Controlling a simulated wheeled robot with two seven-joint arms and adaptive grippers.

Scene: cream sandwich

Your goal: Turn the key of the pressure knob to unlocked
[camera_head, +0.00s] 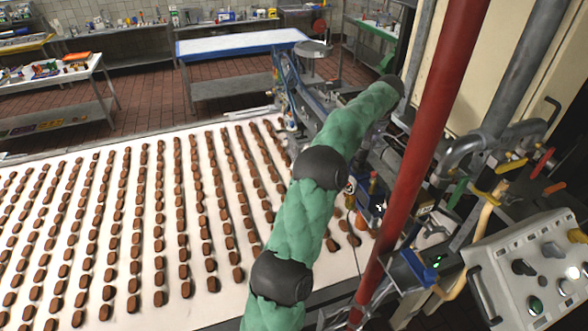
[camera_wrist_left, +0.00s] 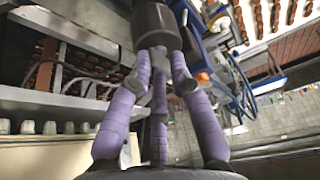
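I cannot clearly make out the pressure knob or its key in either view. A grey control panel (camera_head: 497,255) with several round knobs and buttons stands at the lower right of the head view. An arm with green covering rises from the bottom centre toward the machine at the upper right; its gripper is not visible there. In the left wrist view, purple fingers of my left gripper (camera_wrist_left: 160,62) converge below the end of a dark cylinder (camera_wrist_left: 157,24). Whether they grip or touch it is unclear. My right gripper is in neither view.
A red vertical pipe (camera_head: 432,120) stands between the arm and the panel, with grey pipes behind. A white conveyor (camera_head: 30,168) carries rows of brown biscuits at the left. A blue-edged table (camera_head: 240,45) stands behind it, with open brick floor around.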

